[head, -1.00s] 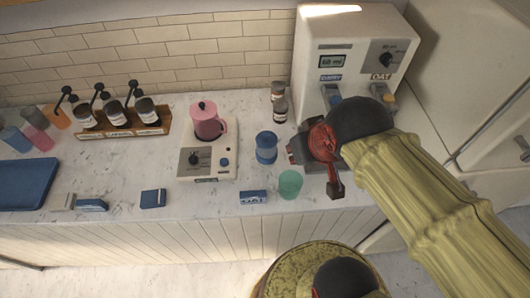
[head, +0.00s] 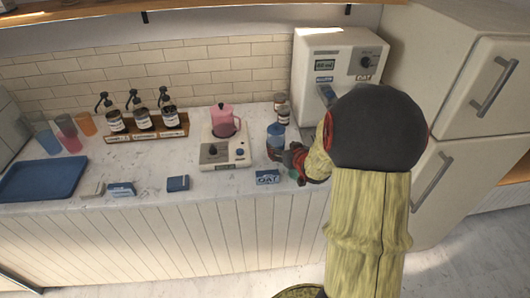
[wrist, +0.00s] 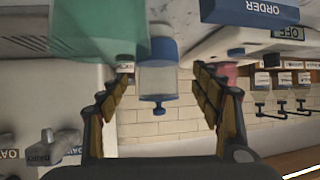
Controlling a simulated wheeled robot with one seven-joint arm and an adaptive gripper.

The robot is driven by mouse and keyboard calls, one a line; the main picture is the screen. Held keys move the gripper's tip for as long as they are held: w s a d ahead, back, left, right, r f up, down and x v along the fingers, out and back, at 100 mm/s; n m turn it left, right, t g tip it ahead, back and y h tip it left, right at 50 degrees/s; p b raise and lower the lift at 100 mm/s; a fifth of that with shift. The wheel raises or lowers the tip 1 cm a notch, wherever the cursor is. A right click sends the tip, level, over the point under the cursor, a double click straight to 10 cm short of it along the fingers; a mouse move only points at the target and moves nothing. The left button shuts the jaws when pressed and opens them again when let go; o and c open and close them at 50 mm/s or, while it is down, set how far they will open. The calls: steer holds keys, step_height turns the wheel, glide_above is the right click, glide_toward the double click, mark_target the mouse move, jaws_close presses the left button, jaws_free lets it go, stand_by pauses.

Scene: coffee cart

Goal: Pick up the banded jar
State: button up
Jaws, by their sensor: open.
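The banded jar (head: 277,132), pale with a blue lid and a blue band, stands upright on the counter in front of the dispenser. In the wrist view, which is upside down, the jar (wrist: 158,78) shows between my fingers, with its knobbed lid pointing down in the picture. My gripper (head: 283,152) is open and low beside the jar in the head view. Its two fingers (wrist: 163,84) show on either side of the jar in the wrist view. I cannot tell whether either one touches it. My arm hides part of the counter to the right.
A green cup (wrist: 100,30) is close to my gripper, mostly hidden in the head view.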

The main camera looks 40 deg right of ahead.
mark_target(279, 144)
steer(key=shift+o, duration=0.9)
steer(key=b+x, duration=0.1)
steer(key=x, duration=0.2)
steer(key=b+x, duration=0.1)
steer(key=x, duration=0.2)
steer(key=shift+w+d+f, duration=0.15)
steer(key=shift+d, duration=0.15)
steer(key=shift+w+d+f, duration=0.1)
steer(key=shift+w+d, duration=0.1)
steer(key=shift+w, duration=0.25)
steer(key=shift+c, duration=0.3)
steer(key=c, duration=1.6)
steer(key=shift+c, duration=0.4)
